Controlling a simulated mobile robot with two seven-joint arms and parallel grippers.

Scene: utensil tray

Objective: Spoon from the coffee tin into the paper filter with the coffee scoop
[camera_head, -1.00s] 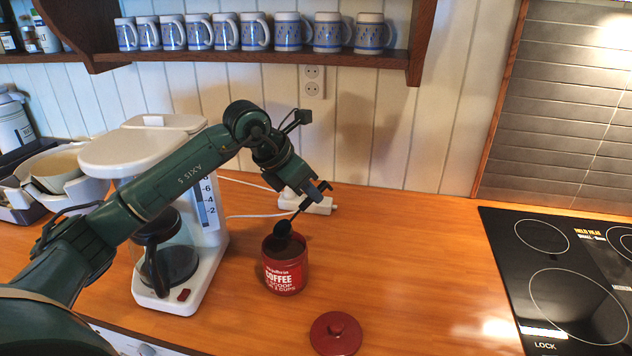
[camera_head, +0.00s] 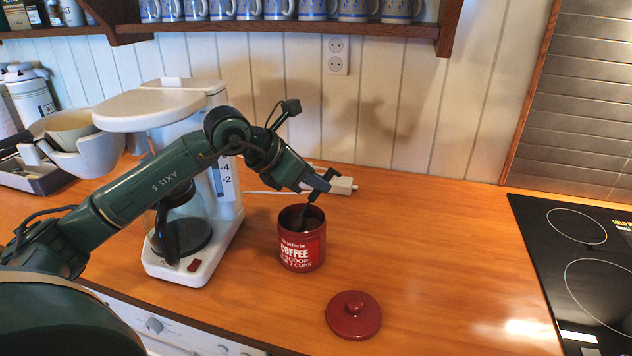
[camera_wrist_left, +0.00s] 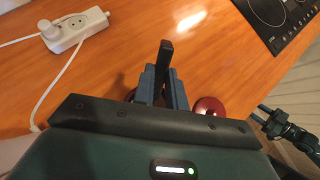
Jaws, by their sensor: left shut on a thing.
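The red coffee tin (camera_head: 302,252) stands open on the wooden counter. My left gripper (camera_head: 318,186) is just above it, shut on the black handle of the coffee scoop (camera_head: 311,204). The scoop tilts down into the tin's mouth, and its bowl is mostly hidden inside. In the left wrist view the handle (camera_wrist_left: 166,54) sticks out between the blue-grey fingers (camera_wrist_left: 162,86). The pale paper filter (camera_head: 72,126) sits in a white holder (camera_head: 98,156) at the left. A dark shape at the right of the wrist view may be my right gripper (camera_wrist_left: 268,116); its jaws are unclear.
The white coffee maker (camera_head: 160,105) with its glass jug (camera_head: 190,235) stands between the tin and the filter holder. The red lid (camera_head: 353,315) lies front right of the tin. A white power strip (camera_head: 342,186) is behind. The counter right of the tin is clear.

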